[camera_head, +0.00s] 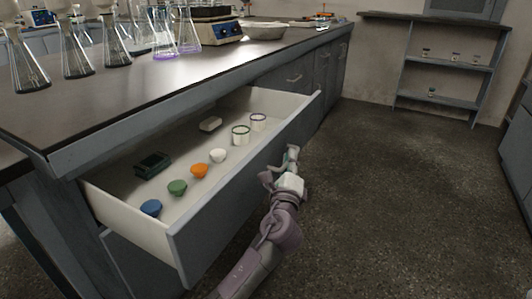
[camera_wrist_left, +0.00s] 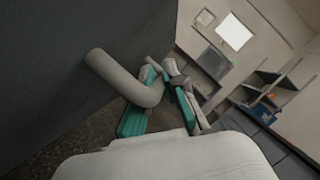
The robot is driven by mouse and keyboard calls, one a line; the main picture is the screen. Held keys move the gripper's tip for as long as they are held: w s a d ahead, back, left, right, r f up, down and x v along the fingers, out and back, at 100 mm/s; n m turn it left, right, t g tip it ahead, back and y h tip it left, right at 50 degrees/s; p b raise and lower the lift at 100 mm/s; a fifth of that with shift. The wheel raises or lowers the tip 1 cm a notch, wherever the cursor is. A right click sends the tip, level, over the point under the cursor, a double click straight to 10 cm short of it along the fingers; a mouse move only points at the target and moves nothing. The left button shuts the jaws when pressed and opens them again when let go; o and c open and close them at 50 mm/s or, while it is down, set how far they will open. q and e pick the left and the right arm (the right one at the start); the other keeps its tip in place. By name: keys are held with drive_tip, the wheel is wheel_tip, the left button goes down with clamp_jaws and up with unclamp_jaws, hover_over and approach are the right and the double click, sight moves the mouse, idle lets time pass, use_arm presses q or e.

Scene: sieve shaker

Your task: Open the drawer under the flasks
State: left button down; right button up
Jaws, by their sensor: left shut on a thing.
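The drawer (camera_head: 205,215) under the bench top stands well pulled out, and its inside shows. Several glass flasks (camera_head: 118,45) stand on the bench above it. My left gripper (camera_head: 290,158) is at the drawer's front panel, on its outer side. In the left wrist view, the fingers of my left gripper (camera_wrist_left: 162,95) are shut on the grey bar handle (camera_wrist_left: 125,75) of the drawer. In the head view the handle is mostly hidden by the gripper. My right gripper is not in view.
The drawer holds several coloured bowls, one of them orange (camera_head: 199,170), a dark green box (camera_head: 152,164) and white cups (camera_head: 241,134). The dark floor (camera_head: 400,190) to the right is clear. A shelf unit (camera_head: 445,65) stands at the back right.

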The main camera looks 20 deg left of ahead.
use_arm(q)
drive_tip(key=shift+s+d, duration=0.2)
drive_tip(key=shift+d, duration=2.4)
drive_tip(key=c, duration=1.2)
unclamp_jaws()
drive_tip(key=shift+s, duration=0.1)
drive_tip(key=v, duration=1.2)
